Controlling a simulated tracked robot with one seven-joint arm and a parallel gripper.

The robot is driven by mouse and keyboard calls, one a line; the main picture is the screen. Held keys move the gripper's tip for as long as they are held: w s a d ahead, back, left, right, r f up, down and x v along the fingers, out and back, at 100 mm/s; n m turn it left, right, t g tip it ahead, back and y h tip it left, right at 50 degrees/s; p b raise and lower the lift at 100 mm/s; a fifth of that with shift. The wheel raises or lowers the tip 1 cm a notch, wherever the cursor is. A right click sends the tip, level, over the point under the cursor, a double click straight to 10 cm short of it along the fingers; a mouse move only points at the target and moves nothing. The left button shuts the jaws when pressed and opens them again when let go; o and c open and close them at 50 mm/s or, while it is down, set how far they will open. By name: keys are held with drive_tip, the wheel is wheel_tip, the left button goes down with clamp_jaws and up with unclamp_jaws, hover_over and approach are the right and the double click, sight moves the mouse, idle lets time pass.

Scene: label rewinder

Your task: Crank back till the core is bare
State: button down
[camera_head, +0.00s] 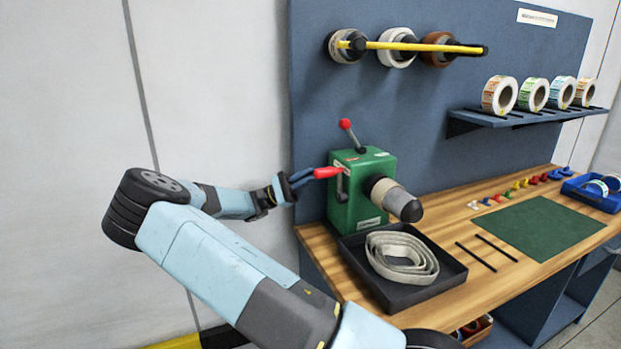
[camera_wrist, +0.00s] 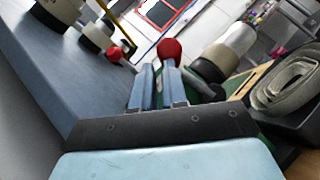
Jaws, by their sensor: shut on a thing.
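The green rewinder (camera_head: 362,185) stands on the bench. Its crank has a red handle (camera_head: 327,172) on the left side, pointing toward my arm. My gripper (camera_head: 301,178) is shut on this crank handle; in the wrist view its red end (camera_wrist: 169,50) sticks out past the fingers (camera_wrist: 158,75). The core (camera_head: 406,206) juts from the machine's right side, with a pale band (camera_head: 388,193) around it; I cannot tell how much is still wound. A loose coil of pale strip (camera_head: 402,256) lies in the black tray (camera_head: 362,270) below.
A red-knobbed lever (camera_head: 346,125) rises from the machine's top. A yellow rod (camera_head: 425,47) with several rolls is on the blue back panel. A shelf (camera_head: 487,118) holds label rolls. The green mat (camera_head: 545,228) and two black rods (camera_head: 488,252) lie right of the tray.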

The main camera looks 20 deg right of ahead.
drive_tip(key=shift+r, duration=0.3)
drive_tip(key=s+r, duration=1.2)
drive_tip(key=s, duration=0.2)
drive_tip(key=shift+a, duration=0.35)
drive_tip(key=shift+r, duration=0.1)
idle(0.4)
